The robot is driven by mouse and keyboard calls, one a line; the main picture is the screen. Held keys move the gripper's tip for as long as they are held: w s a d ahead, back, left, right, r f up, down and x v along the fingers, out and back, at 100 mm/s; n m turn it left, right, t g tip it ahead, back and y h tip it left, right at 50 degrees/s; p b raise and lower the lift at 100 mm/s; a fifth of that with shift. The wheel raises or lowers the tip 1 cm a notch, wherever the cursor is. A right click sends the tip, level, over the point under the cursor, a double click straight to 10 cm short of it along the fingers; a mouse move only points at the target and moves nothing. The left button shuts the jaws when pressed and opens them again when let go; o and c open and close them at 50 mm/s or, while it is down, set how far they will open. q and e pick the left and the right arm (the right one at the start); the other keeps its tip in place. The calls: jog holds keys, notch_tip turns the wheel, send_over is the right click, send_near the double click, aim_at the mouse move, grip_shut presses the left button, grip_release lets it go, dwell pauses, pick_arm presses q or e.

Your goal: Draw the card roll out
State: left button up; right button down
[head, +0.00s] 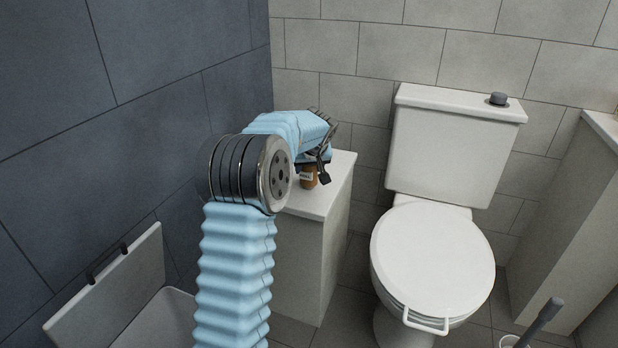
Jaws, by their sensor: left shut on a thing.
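My left gripper (322,168) is at the top of the low white cabinet (312,222), its dark fingers pointing down. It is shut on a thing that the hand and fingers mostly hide. A small brown container (308,178) with a pale label and dark print stands on the cabinet top, right beside and partly behind the fingers. I cannot tell whether the fingers touch it. I cannot make out the card roll apart from the hand. My right gripper is not in view.
A white toilet (432,262) with its lid down stands right of the cabinet. A toilet brush (540,322) is at the bottom right. An open white bin (110,290) is at the lower left. A dark tiled wall (130,90) is close on the left.

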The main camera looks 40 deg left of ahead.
pick_arm(q)
jog(key=shift+r+p, duration=1.8)
jog(key=shift+r, duration=0.95)
jog(key=shift+c, duration=0.7)
jog(key=shift+r+p, duration=0.35)
jog(key=shift+r, duration=0.8)
